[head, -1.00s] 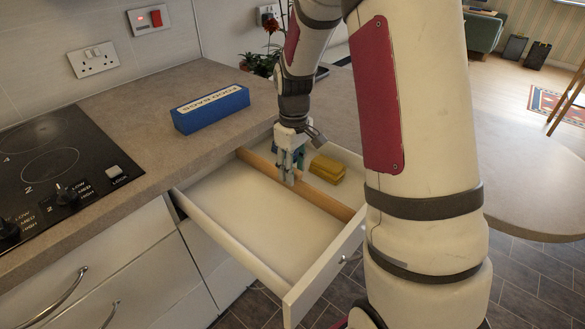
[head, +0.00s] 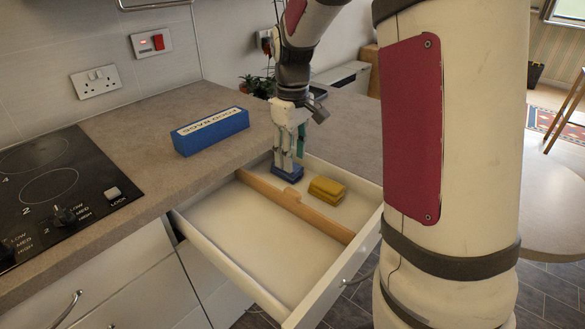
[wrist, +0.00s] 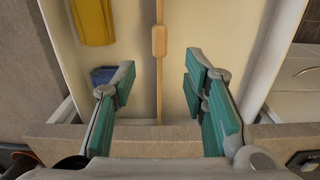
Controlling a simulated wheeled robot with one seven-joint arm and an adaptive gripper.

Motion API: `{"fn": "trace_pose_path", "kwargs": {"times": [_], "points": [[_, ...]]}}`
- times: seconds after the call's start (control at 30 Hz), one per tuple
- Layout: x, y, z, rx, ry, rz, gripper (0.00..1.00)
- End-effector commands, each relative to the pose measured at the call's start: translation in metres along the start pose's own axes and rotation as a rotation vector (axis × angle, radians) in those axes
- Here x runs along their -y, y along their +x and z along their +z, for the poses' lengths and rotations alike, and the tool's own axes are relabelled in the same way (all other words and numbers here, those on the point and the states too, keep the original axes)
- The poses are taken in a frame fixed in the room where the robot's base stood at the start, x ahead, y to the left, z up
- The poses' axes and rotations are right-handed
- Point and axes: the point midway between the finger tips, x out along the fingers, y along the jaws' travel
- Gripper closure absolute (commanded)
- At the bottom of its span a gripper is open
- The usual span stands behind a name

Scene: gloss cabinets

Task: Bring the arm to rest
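My gripper (head: 287,162) points down over the far end of the open drawer (head: 222,254). In the wrist view my gripper (wrist: 160,85) is open, with its teal-padded fingers wide apart and nothing between them but the drawer's wooden divider below. A small blue item (head: 287,174) lies in the drawer's right compartment, just under the fingers in the head view. In the wrist view the blue item (wrist: 102,75) is partly hidden by the left finger. Whether the fingers touch it cannot be told.
A yellow item (head: 326,191) lies in the same compartment, right of the wooden divider (head: 308,211). The left compartment is empty. A blue food-bags box (head: 211,131) stands on the counter (head: 145,165). A black hob (head: 55,190) is at the left.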

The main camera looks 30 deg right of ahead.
Motion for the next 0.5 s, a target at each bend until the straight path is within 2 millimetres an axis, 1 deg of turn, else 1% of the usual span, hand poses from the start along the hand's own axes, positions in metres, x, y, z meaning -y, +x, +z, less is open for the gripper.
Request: {"fn": "trace_pose_path", "kwargs": {"times": [0.03,0.13,0.5], "points": [[-0.0002,-0.0046,-0.0003,-0.002,0.0,0.001,0.6],[0.0,-0.0087,0.0,-0.001,0.0,0.001,0.6],[0.0001,-0.0092,0.0001,0.0,0.0,0.0,0.6]]}}
